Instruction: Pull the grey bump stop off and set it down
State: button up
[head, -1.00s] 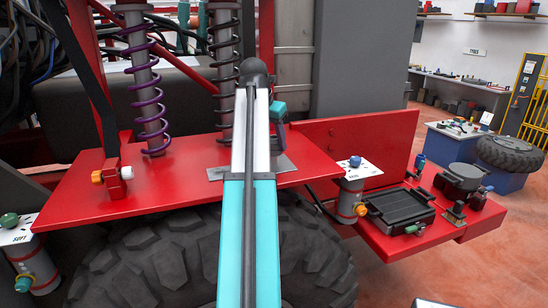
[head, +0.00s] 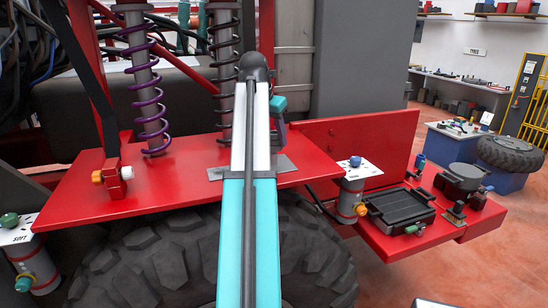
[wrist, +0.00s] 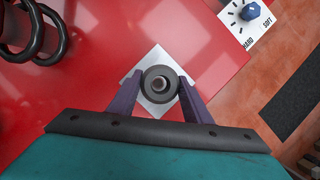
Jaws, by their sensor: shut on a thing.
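The grey bump stop (wrist: 160,97) is a dark round ring between the purple fingers of my gripper (wrist: 160,86) in the wrist view. My gripper is shut on it. A lighter round spot shows in the ring's centre. A pale square plate (wrist: 157,56) lies under it on the red deck. In the head view my arm hides the bump stop, and only part of the plate (head: 284,165) shows beside my arm. I cannot tell how far the ring stands above the plate.
The red deck (head: 90,190) has bare room left of my arm. A blue-knobbed adjuster (head: 355,165) is at the deck's right. A red side shelf (head: 400,245) holds a black tray (head: 398,207) and other parts.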

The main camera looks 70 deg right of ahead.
jog(key=shift+r, duration=0.25)
jog(key=shift+r, duration=1.8)
